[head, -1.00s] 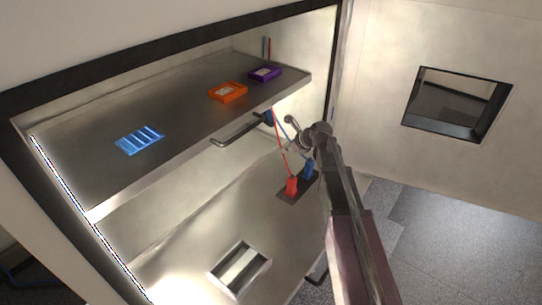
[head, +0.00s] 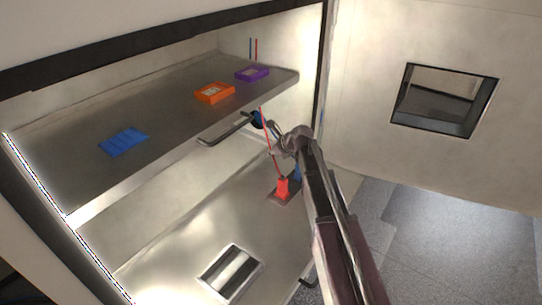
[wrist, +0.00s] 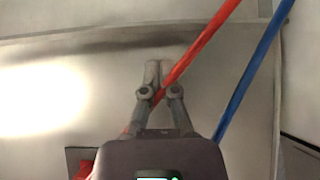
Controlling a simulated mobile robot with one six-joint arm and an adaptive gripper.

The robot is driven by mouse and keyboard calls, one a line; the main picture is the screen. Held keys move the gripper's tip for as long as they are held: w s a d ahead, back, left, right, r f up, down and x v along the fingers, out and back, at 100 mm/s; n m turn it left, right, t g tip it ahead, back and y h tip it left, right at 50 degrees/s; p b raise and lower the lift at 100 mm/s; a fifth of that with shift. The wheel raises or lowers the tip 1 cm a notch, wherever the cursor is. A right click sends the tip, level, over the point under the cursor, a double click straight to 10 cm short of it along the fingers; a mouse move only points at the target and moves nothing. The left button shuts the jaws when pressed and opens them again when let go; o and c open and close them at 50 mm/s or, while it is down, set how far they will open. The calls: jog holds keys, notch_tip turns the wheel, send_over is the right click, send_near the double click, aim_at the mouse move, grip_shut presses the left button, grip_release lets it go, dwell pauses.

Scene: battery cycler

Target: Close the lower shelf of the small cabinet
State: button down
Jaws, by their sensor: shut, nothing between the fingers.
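The lower shelf (head: 165,268) of the small cabinet is pulled out below the upper shelf. Its dark handle (head: 306,284) shows at the front edge, partly hidden by my arm. A red connector (head: 283,187) and a blue connector (head: 297,174) stand on the shelf. My gripper (head: 271,152) is above the lower shelf, near the upper shelf's front edge. In the wrist view my gripper's fingers (wrist: 152,72) are together and empty. A red cable (wrist: 200,42) and a blue cable (wrist: 252,70) run close to them; contact cannot be told.
The upper shelf (head: 165,115) is also out, with a handle (head: 224,132) on its front. It carries a blue tray (head: 123,141), an orange case (head: 214,92) and a purple case (head: 252,73). A wall with a square opening (head: 444,100) stands right; grey floor (head: 450,235) is clear.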

aim_at(257, 160)
jog(key=shift+b+x, duration=1.8)
jog(key=shift+x, duration=1.1)
